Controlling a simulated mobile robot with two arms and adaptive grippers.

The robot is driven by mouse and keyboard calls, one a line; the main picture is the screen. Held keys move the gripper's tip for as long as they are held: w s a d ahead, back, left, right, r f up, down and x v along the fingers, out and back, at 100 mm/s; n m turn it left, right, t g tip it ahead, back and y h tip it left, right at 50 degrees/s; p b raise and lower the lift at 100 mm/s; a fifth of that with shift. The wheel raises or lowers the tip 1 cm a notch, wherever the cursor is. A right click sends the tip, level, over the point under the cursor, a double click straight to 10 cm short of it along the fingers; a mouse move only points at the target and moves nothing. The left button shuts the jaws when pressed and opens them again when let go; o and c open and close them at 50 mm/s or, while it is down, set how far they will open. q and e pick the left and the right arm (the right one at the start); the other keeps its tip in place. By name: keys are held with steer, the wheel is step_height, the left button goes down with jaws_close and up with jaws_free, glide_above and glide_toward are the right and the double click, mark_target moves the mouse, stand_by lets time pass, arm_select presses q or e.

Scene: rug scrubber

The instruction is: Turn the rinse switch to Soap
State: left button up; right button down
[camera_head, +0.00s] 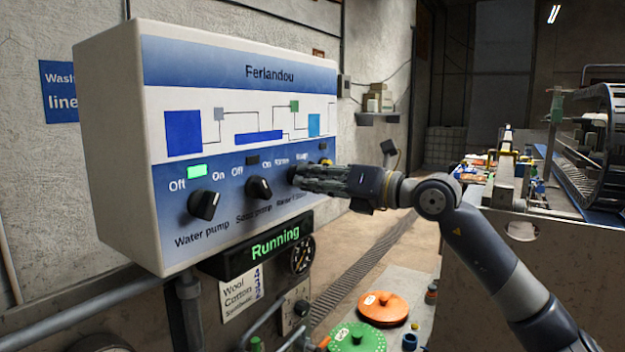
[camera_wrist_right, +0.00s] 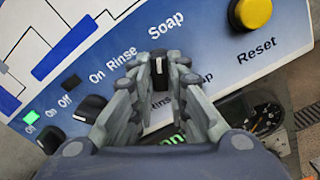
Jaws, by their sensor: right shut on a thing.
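The control panel (camera_head: 243,80) hangs at the left in the head view, with three black rotary switches along its lower part. The rinse switch (camera_wrist_right: 159,66) is the rightmost one, with "Rinse" to its left and "Soap" above it in the right wrist view. The white mark on its knob points up toward the word Soap in that view. My right gripper (camera_head: 303,176) reaches in from the right, and its fingers are shut on the knob from both sides. My left gripper is out of view.
The water pump switch (camera_head: 204,205) and soap pump switch (camera_head: 259,187) sit left of my gripper. The yellow reset button (camera_wrist_right: 253,12) is close on the right. A "Running" display (camera_head: 258,250) is below the panel. Orange (camera_head: 384,308) and green (camera_head: 356,338) lids lie lower down.

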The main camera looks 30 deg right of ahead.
stand_by(0.4)
steer(key=c, duration=1.6)
jaws_free()
steer(key=shift+o, duration=0.2)
steer(key=shift+d, duration=0.1)
steer(key=v, duration=1.2)
steer(key=shift+f, duration=0.1)
